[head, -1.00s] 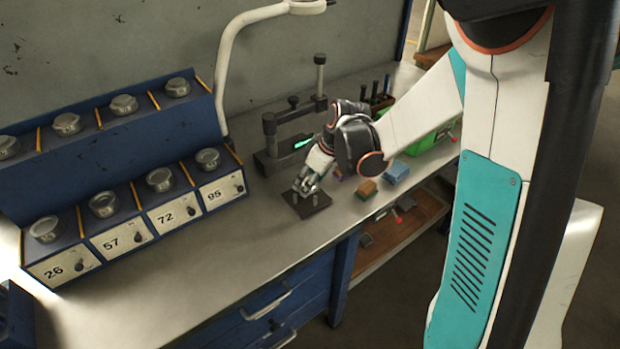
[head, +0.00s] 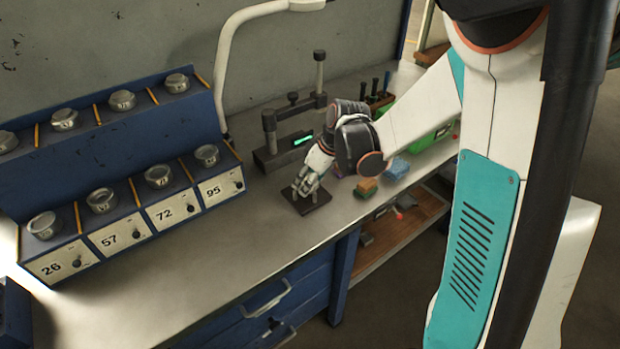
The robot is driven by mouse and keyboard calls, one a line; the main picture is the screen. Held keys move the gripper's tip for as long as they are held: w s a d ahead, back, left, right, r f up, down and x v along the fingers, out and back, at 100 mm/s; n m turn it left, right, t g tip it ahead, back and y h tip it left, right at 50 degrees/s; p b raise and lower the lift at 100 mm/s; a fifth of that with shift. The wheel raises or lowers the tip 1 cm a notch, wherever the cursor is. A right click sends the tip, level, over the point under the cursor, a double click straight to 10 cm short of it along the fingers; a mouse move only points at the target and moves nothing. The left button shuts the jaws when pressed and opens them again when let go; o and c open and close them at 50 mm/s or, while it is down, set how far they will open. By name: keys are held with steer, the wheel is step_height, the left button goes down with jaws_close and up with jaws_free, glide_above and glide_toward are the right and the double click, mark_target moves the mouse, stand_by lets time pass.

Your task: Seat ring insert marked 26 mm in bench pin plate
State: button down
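My gripper (head: 306,189) points down at the dark square pin plate (head: 318,203) on the bench, with its fingertips at or just above the plate. A small upright pin (head: 315,198) shows at the plate's right side. The fingers are too small in view to tell whether they are open or closed on a ring, and they hide part of the plate. The drawer box marked 26 (head: 56,263) is at the far left of the front row, with a metal ring-shaped piece (head: 45,225) on its top. I cannot read a marking on that piece.
Boxes marked 57 (head: 112,238), 72 (head: 166,212) and 95 (head: 218,190) carry similar metal pieces. A gauge stand (head: 273,158) with a green display is behind my gripper. A sponge (head: 366,187) and a blue block (head: 397,169) lie right. The front bench middle is clear.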

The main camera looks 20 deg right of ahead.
steer(key=c, duration=1)
jaws_free()
steer(key=shift+s+f, duration=0.25)
steer(key=shift+f, duration=0.05)
steer(key=shift+c, duration=0.2)
steer(key=shift+o, duration=0.3)
steer(key=shift+w+f, duration=0.1)
steer(key=shift+w, duration=0.1)
steer(key=shift+r+p, duration=0.4)
steer(key=shift+r, duration=0.15)
steer(key=p+v, duration=0.6)
steer(key=v, duration=0.4)
steer(key=shift+p, duration=0.35)
